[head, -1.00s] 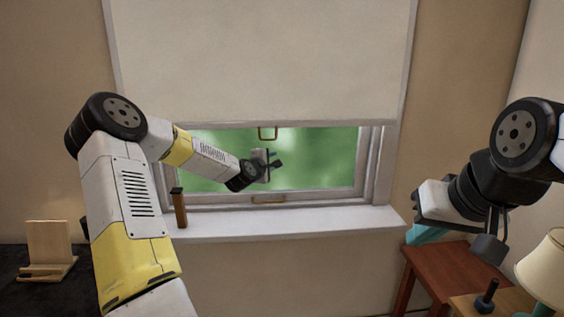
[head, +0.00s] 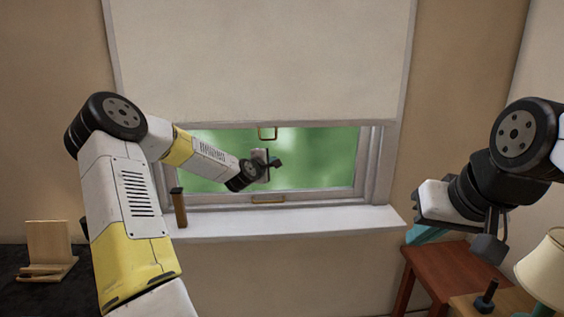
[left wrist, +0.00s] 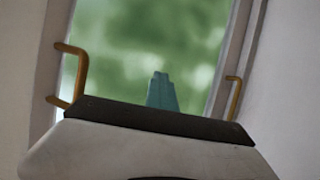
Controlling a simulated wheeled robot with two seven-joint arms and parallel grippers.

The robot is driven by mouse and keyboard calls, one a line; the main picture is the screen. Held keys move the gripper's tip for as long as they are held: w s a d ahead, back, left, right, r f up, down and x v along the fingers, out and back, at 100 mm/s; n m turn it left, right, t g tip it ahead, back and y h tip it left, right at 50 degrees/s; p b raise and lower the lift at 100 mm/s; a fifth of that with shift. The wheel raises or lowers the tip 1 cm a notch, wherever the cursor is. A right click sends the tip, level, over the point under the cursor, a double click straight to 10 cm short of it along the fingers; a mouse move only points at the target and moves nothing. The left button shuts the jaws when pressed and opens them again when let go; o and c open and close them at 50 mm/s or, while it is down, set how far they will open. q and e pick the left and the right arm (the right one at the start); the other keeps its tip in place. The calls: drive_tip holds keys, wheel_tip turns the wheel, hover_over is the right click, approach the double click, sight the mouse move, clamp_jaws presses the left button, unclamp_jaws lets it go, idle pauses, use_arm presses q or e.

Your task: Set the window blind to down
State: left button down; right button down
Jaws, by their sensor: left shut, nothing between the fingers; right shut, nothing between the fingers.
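The cream window blind (head: 260,60) covers the upper part of the window, and its lower edge hangs above the open glass. A brass handle (head: 267,134) is at that lower edge. It also shows as the larger handle at left in the left wrist view (left wrist: 82,75). My left gripper (head: 275,160) is in front of the glass, just below the blind handle and apart from it. Its teal fingers (left wrist: 161,92) are shut and empty. My right gripper (head: 425,234) is at the right, far from the blind, shut and empty; its fingers are partly hidden.
A second brass handle (head: 268,198) is on the lower window frame. The white sill (head: 300,222) has a brown upright object (head: 179,208) on its left. A wooden stand (head: 48,250) is at lower left. A red-brown table (head: 455,268) and a lamp (head: 545,270) stand at lower right.

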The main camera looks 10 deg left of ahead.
idle(0.7)
use_arm(q)
drive_tip(key=c, duration=1.5)
unclamp_jaws()
drive_tip(key=shift+c, duration=0.2)
drive_tip(key=v, duration=0.7)
drive_tip(key=shift+s, duration=0.4)
